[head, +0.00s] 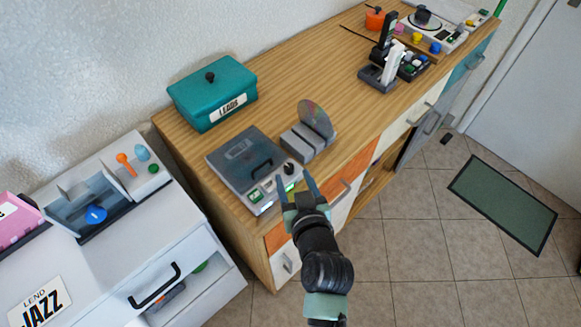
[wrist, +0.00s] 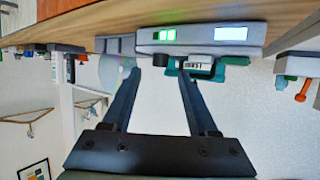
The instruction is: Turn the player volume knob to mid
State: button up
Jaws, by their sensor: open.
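The player (head: 238,160) is a grey box with a dark see-through lid, near the front left of the wooden cabinet. A black round knob (head: 289,168) stands on its top near the front right corner. My gripper (head: 295,179) is open and empty at the player's front right. I cannot tell the knob's setting.
A grey rack (head: 307,142) with a shiny disc stands right beside the player. A teal lidded box (head: 213,92) stands behind. A white cabinet (head: 150,245) adjoins at left. More devices (head: 398,65) stand far right; the middle cabinet top is clear.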

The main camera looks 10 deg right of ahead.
aim_at(289, 168)
jog(key=shift+x, duration=1.95)
grip_shut()
